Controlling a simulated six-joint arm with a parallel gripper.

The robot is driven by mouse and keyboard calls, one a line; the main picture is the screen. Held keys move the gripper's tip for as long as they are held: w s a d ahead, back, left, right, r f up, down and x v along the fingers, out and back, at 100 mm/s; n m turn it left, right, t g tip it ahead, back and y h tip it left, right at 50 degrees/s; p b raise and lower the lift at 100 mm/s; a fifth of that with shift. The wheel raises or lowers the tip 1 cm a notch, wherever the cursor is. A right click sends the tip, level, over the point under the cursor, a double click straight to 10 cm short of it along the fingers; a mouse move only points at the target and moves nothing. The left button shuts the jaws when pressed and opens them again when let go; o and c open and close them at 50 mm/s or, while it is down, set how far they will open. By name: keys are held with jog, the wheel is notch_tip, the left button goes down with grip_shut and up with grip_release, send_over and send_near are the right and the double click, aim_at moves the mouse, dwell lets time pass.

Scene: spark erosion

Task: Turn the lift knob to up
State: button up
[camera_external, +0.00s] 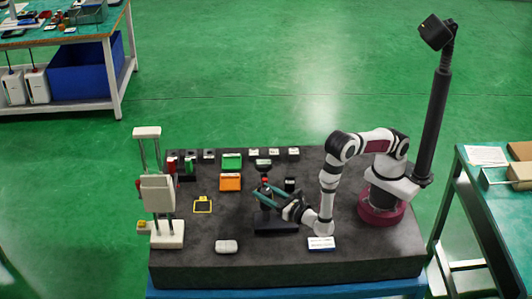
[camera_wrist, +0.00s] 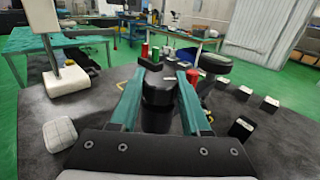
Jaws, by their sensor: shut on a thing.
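My gripper (camera_external: 263,195) is low over the middle of the dark table, at a black stand (camera_external: 276,228). In the wrist view its two teal fingers (camera_wrist: 158,80) are shut on a black upright cylinder (camera_wrist: 157,98), which I take to be the lift knob. The fingers lie on its left and right sides. The fingers and the wrist hide most of the knob in the external view. I cannot read any marking that shows which way the knob points.
A white column device (camera_external: 158,195) stands at the left. Green (camera_external: 232,161) and orange (camera_external: 230,182) trays lie behind the gripper. A yellow-edged square (camera_external: 202,206), a white rounded block (camera_external: 226,246) and a white card (camera_external: 321,243) lie around. Several small blocks line the back.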

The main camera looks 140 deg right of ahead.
grip_shut()
jog(key=n+t, duration=0.1)
jog(key=t, duration=0.1)
jog(key=shift+n+t, duration=0.4)
jog(key=shift+n+t+y, duration=0.4)
jog(key=shift+n+t, duration=0.2)
jog(key=shift+t, duration=0.3)
jog(key=o, duration=0.9)
grip_release()
jog(key=shift+a, duration=0.1)
jog(key=v, duration=1.5)
jog(key=shift+a, duration=0.3)
jog(key=shift+s, duration=0.15)
